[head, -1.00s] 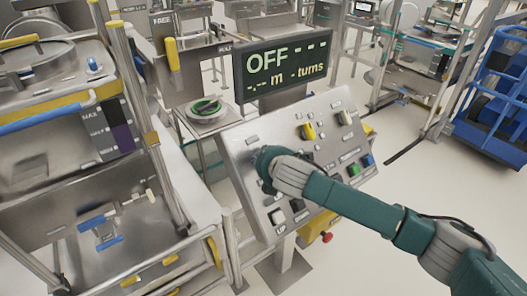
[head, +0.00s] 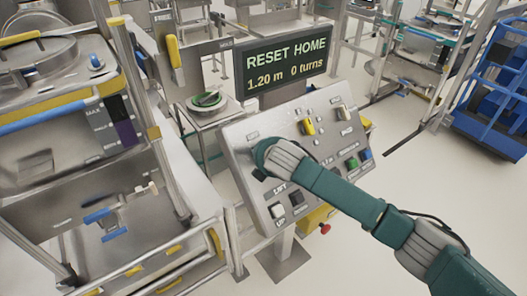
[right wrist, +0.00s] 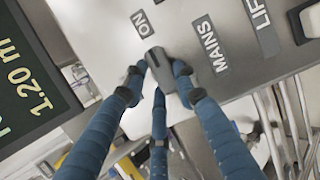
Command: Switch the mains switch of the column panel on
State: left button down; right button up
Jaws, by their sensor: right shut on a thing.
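The column panel (head: 240,131) is a tilted grey plate with knobs and buttons. The display (head: 286,70) above it reads "RESET HOME", "1.20 m" and "0 turns". The mains switch (right wrist: 156,60) is a grey knob in the right wrist view, beside the "MAINS" label. Its narrow handle points toward the "ON" label. My right gripper (right wrist: 160,77) is shut on the knob, with blue fingers around it. In the head view my right wrist covers the knob and the fingertips at the panel's left. My left gripper is in neither current view.
The panel also carries a yellow knob (head: 308,127), a green button (head: 352,163) and a white button (head: 278,210). A red knob (head: 324,228) sits below. Metal frames (head: 165,150) stand close on the left.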

jog(key=o, duration=1.2)
jog(key=shift+d, duration=0.1)
jog(key=shift+c, duration=0.2)
jog(key=v, duration=1.2)
jog(key=shift+w, duration=0.1)
